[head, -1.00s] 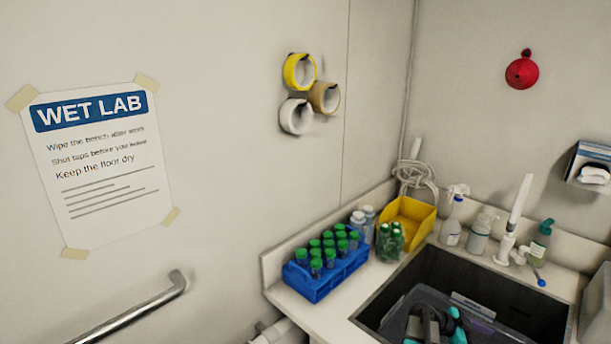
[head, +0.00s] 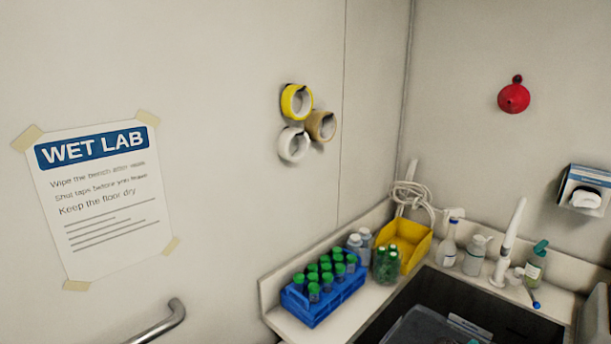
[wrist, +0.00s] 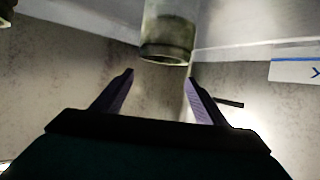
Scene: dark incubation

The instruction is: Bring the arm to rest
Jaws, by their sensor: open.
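My gripper (wrist: 159,76) shows in the wrist view with its two dark purple fingers apart and nothing between them. Just beyond the fingertips is the end of a greenish, cloudy cylinder (wrist: 167,35); I cannot tell what it belongs to or whether it touches anything. In the head view the gripper is not clearly seen. Only a small teal spot shows at the bottom edge, over the sink.
The dark sink (head: 408,298) holds a grey tub (head: 425,328). A blue rack (head: 318,305) of green-capped tubes stands at its left, with a yellow bin (head: 408,247) behind. Bottles and a white tap (head: 508,245) line the back. A metal rail (head: 160,328) is on the left wall.

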